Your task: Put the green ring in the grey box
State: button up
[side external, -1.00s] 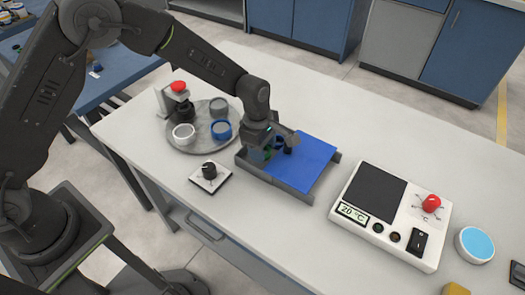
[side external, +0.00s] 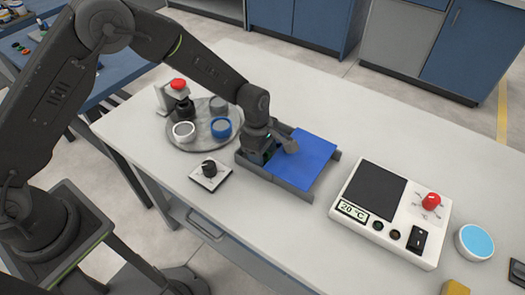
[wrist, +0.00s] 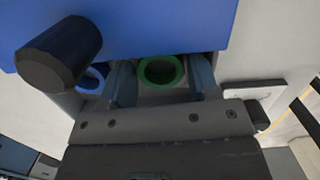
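The green ring (wrist: 160,70) sits between the two fingers of my gripper (wrist: 163,78) in the wrist view and fills nearly the whole gap. My gripper looks shut on it. In the side view my gripper (side external: 258,155) points down into the uncovered left part of the grey box (side external: 285,184). The ring is hidden there by the gripper and the box wall. I cannot tell whether it touches the box floor. A blue lid (side external: 303,160) covers the right part of the box. Its dark knob (wrist: 60,52) stands close to my gripper.
A blue ring (wrist: 91,77) shows partly beside the left finger. A round grey tray (side external: 203,146) holds a white ring (side external: 184,132), a blue ring (side external: 221,128) and a grey ring (side external: 219,106).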

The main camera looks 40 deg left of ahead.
notch_tip(320, 180, up, 13)
jog(key=a, duration=0.1)
jog(key=shift+a+r, duration=0.2)
jog(key=shift+a, duration=0.05)
dwell(0.4)
jog(key=s+a+r+m+t, duration=0.2)
jog(key=s+a+r+m, duration=0.3)
jog(key=r, duration=0.4)
jog(key=s+a+r+m+t, duration=0.1)
jog(key=s+a+r+m, duration=0.2)
jog(key=s+m, duration=0.4)
jog(key=s+a+r+m+t+y, duration=0.1)
jog(key=s+a+m, duration=0.4)
jog(key=s, duration=0.8)
notch_tip(320, 180, up, 2)
jog(key=shift+a+r+m+t, duration=0.1)
jog(key=shift+a+m+t, duration=0.25)
jog(key=shift+m+t, duration=0.5)
